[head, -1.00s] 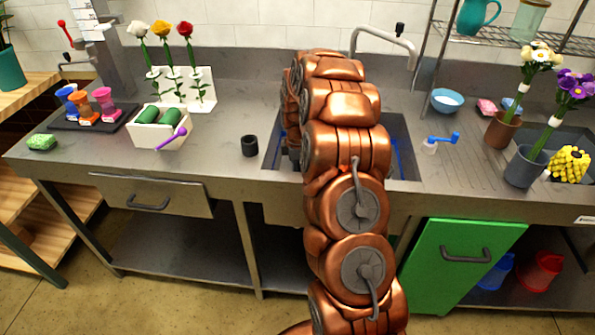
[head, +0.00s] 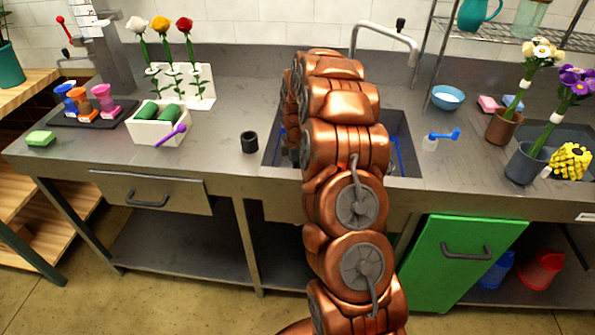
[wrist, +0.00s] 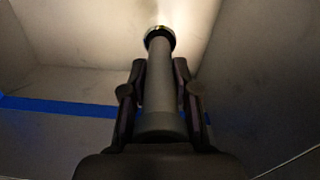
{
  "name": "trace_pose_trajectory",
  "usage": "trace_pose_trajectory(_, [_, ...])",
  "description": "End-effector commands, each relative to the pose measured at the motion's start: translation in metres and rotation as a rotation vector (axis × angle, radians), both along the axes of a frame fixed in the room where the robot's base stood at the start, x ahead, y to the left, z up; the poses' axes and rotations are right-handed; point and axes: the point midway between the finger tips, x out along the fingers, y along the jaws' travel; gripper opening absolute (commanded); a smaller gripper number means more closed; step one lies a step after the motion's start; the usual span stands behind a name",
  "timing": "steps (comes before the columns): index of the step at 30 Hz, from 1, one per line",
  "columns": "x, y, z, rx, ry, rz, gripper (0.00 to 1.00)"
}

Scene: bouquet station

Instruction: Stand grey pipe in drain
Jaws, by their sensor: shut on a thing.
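The grey pipe (wrist: 160,85) is in my gripper (wrist: 161,68), which is shut on it with one finger on either side. In the wrist view the pipe runs away from me toward a bright-rimmed round fitting (wrist: 160,31), which looks like the drain. The pipe's far end overlaps this fitting; I cannot tell whether it is inside, touching or just above it. In the head view my arm reaches into the sink (head: 400,145) and hides the gripper, pipe and drain.
Sink walls (wrist: 245,75) stand close around the gripper, with a blue strip (wrist: 65,107) at left. On the counter, a short black cylinder (head: 249,142) stands left of the sink. A faucet (head: 385,40) rises behind, and a blue-handled item (head: 442,136) lies to the right.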

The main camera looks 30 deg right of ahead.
Motion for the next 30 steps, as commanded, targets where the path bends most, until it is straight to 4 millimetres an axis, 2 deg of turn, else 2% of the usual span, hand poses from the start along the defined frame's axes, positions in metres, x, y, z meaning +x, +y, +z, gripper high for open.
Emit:
trace_pose_trajectory(10, [0.0001, 0.0000, -0.0016, 0.000, 0.000, 0.000, 0.00])
trace_pose_trajectory(11, [0.0001, 0.0000, -0.0016, 0.000, 0.000, 0.000, 0.32])
trace_pose_trajectory(18, [0.0000, 0.0001, -0.0018, 0.000, 0.000, 0.000, 0.57])
trace_pose_trajectory(30, [0.0001, 0.0002, 0.0024, 0.000, 0.000, 0.000, 0.58])
